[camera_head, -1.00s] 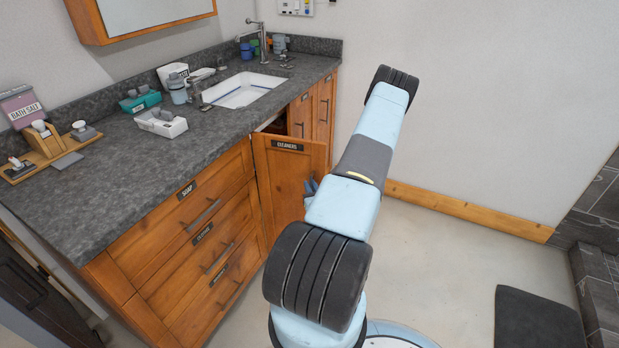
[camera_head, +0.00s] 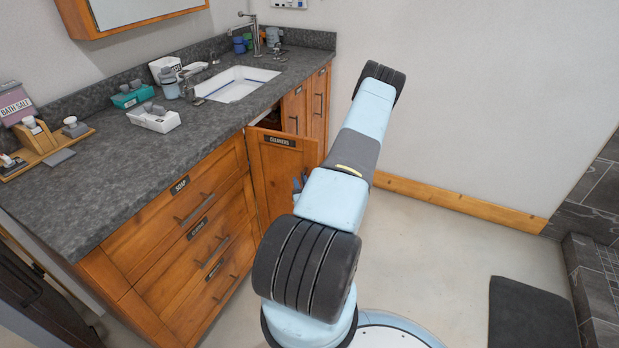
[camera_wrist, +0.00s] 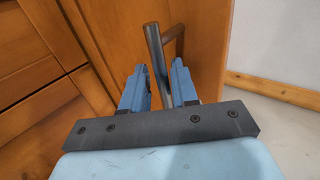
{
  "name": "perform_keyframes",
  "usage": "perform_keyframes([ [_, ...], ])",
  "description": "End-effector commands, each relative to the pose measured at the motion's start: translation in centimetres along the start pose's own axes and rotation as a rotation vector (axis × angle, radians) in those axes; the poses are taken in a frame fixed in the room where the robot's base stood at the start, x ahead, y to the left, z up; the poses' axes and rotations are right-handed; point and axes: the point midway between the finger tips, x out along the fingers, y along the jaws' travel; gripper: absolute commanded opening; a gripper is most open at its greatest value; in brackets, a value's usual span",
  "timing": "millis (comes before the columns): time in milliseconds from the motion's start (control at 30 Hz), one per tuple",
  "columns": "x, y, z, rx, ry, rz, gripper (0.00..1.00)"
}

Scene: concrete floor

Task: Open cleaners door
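The cleaners door (camera_head: 283,165) is a wooden cabinet door with a black "CLEANERS" label, under the counter beside the drawers. It stands partly open, with a dark gap at its top edge. Its dark bar handle (camera_wrist: 154,48) shows in the wrist view. My gripper (camera_wrist: 161,84) has two blue fingers spread apart on either side of the handle's lower part. A gap shows between the fingers, and I cannot tell whether either touches the bar. In the head view my gripper (camera_head: 299,187) is small at the door front, partly hidden by my arm.
Drawers (camera_head: 190,225) with bar handles lie left of the door. Another cabinet door (camera_head: 319,105) is behind it. The grey counter (camera_head: 110,180) holds a sink (camera_head: 235,84) and bath items. A dark mat (camera_head: 532,315) lies at right; the floor between is clear.

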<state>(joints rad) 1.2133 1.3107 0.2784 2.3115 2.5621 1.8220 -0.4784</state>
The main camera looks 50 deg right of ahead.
Motion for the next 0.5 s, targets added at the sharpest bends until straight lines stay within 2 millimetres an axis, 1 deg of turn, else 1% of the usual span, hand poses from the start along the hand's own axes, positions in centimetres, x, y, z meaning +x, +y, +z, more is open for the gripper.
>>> perform_keyframes([
  [167, -0.2, -0.1, 0.0, -0.001, 0.0, -0.002, 0.29],
  [267, -0.9, -0.1, -0.1, -0.001, 0.001, -0.003, 0.29],
  [367, -2.3, -0.1, -0.1, 0.001, 0.003, -0.003, 0.29],
  [500, -5.0, -0.1, -0.2, 0.001, 0.005, -0.003, 0.29],
])
